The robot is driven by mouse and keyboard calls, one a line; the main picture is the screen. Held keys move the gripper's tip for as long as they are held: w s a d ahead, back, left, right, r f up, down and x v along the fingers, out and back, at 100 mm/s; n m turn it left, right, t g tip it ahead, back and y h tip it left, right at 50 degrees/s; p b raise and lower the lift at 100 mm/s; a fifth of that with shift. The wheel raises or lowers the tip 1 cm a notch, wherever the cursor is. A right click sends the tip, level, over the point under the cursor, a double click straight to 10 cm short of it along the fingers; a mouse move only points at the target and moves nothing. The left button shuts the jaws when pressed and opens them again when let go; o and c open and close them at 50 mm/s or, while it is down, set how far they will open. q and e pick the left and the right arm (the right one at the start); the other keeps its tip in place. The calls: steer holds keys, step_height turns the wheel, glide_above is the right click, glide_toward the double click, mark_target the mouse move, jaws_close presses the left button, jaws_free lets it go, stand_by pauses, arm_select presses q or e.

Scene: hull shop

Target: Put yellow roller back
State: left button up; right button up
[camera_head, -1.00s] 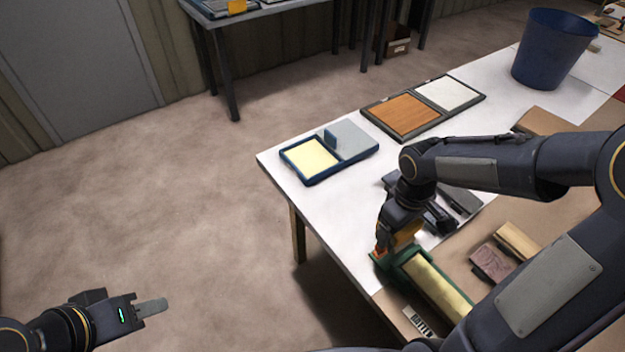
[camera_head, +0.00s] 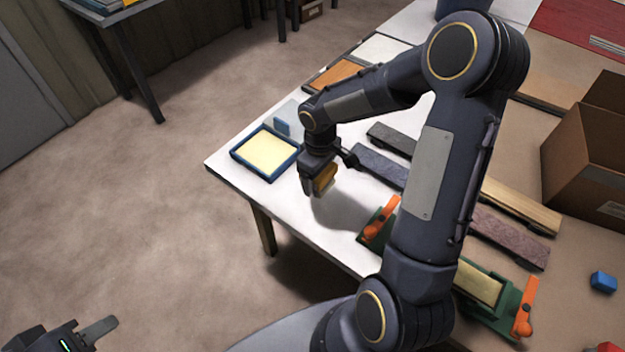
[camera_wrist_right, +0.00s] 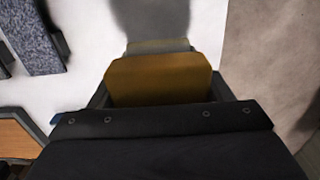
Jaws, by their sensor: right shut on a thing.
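My right gripper (camera_head: 318,186) is shut on a mustard-yellow piece (camera_head: 326,178), which I take for the yellow roller. In the right wrist view the piece (camera_wrist_right: 160,78) fills the jaws, with a paler strip beyond it; its full shape is hidden. It hangs above the white table top, just right of a blue-rimmed tray (camera_head: 285,174) with a pale yellow pad (camera_head: 268,151). A green holder (camera_head: 505,315) with orange clamps and a pale yellow slab lies nearer me, partly behind my arm. My left gripper (camera_head: 100,328) is away from the table at lower left; its jaw opening is unclear.
Dark and purple bars (camera_head: 378,166) lie right of my right gripper. Trays with orange and white panels (camera_head: 335,77) are farther back. A cardboard box (camera_head: 590,155) and a small blue block (camera_head: 603,281) are at right. White table (camera_head: 335,225) is bare below the gripper.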

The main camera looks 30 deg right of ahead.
steer(key=w+f, duration=0.1)
steer(key=f, duration=0.1)
steer(key=w+f, duration=0.2)
steer(key=shift+w+d, duration=0.1)
steer(key=shift+d, duration=0.05)
steer(key=shift+f, duration=1.5)
steer(key=shift+f, duration=0.25)
steer(key=o, duration=1.5)
steer(key=shift+r, duration=0.1)
